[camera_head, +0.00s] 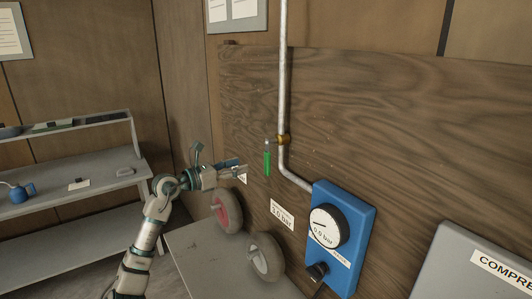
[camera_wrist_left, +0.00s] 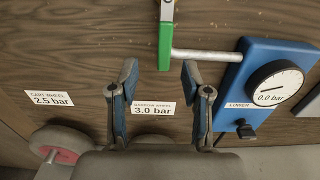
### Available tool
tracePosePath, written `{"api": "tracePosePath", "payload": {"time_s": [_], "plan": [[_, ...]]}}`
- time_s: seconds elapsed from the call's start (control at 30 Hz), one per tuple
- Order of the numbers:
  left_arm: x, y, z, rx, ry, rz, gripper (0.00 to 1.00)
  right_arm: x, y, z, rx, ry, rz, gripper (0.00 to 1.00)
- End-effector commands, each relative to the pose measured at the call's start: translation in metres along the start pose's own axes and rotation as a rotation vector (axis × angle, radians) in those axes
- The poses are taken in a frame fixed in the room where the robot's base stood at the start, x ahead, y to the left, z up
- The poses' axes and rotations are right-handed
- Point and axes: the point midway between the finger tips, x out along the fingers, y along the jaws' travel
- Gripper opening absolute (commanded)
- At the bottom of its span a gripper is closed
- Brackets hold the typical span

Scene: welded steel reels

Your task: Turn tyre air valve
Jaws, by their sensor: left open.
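The air valve has a green lever (camera_head: 267,163) hanging down beside a brass fitting (camera_head: 283,140) on the grey pipe. In the left wrist view the green lever (camera_wrist_left: 166,48) hangs at the top, just beyond the fingertips. My left gripper (camera_head: 243,169) is left of the lever, apart from it. In the left wrist view its two blue-padded fingers (camera_wrist_left: 158,80) are spread with nothing between them. The gauge (camera_head: 327,226) on a blue panel reads 0.0 bar, with a black knob (camera_head: 317,271) below. My right gripper is not in view.
A red-hubbed wheel (camera_head: 227,212) and a grey-hubbed wheel (camera_head: 265,257) stand by the wooden board below my gripper. A "3.0 bar" label (camera_wrist_left: 152,108) is on the board. A compressor box (camera_head: 470,270) is at lower right; a shelf bench (camera_head: 75,183) at left.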

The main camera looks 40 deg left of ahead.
Motion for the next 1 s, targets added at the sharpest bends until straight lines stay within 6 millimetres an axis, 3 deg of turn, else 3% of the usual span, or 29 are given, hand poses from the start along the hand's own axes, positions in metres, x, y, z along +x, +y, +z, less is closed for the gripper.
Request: {"api": "tracePosePath", "payload": {"time_s": [0.03, 0.1, 0.3, 0.43, 0.6, 0.9, 1.0], "plan": [[0.013, -0.001, 0.008, -0.005, -0.005, -0.004, 0.48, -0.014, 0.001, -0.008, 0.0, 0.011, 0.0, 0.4], [0.03, -0.003, 0.009, -0.003, -0.006, -0.005, 0.48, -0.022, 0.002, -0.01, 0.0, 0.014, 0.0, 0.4], [0.075, -0.004, 0.006, -0.003, -0.004, -0.004, 0.48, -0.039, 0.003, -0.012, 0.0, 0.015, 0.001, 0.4], [0.095, -0.002, 0.003, -0.004, -0.003, -0.003, 0.48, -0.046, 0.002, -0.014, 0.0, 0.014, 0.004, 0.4], [0.107, 0.001, 0.0, -0.003, -0.002, -0.001, 0.48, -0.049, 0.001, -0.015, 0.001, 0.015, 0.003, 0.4], [0.109, 0.001, -0.001, -0.002, -0.001, -0.001, 0.48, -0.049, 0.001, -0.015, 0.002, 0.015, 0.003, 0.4], [0.11, -0.001, 0.0, -0.001, -0.001, -0.002, 0.23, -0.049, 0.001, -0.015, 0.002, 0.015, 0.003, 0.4]]}}
